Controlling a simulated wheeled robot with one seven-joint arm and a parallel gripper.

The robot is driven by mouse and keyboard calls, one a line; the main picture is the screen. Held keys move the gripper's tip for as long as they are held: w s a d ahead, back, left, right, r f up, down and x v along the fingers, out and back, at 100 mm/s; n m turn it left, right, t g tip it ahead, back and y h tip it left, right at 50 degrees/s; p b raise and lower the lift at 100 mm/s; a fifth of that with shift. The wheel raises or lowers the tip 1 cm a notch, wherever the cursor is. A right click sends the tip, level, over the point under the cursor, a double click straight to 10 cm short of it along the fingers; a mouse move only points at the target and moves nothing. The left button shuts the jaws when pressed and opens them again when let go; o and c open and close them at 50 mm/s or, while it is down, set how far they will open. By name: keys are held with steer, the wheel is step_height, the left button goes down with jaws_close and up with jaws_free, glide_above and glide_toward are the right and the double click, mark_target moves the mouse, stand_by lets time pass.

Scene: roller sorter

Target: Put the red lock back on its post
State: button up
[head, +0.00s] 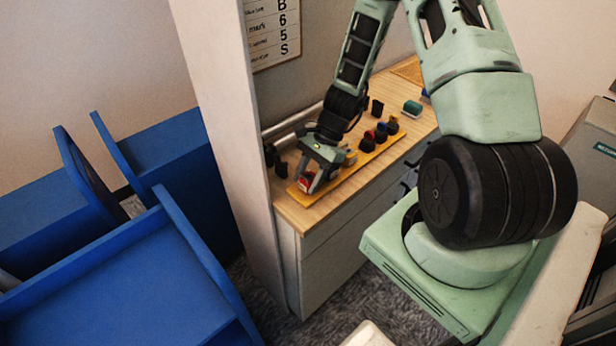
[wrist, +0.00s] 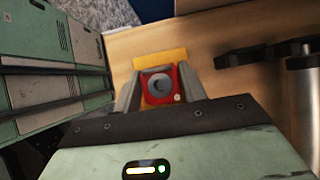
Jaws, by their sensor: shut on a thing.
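The red lock (wrist: 176,86) is a red block with a grey round centre, seen between my gripper's fingers in the wrist view. My gripper (wrist: 158,88) is shut on it. In the head view my gripper (head: 312,180) is at the near left end of a yellow board (head: 350,168), with the red lock (head: 305,181) showing between its fingers. In the wrist view the yellow board (wrist: 160,56) shows just beyond the lock. I cannot tell whether the lock touches the board. No post can be made out under the lock; the gripper hides that spot.
The board lies on a wooden counter (head: 293,216). Several dark posts or knobs, some with coloured tops (head: 381,127), stand along it to the right. A green object (head: 412,108) lies farther back.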

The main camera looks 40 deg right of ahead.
steer(key=shift+f, duration=0.2)
steer(key=o, duration=1.2)
steer(key=shift+c, duration=0.2)
steer(key=b+v, duration=0.2)
steer(key=v, duration=1.5)
steer(key=shift+r, duration=0.25)
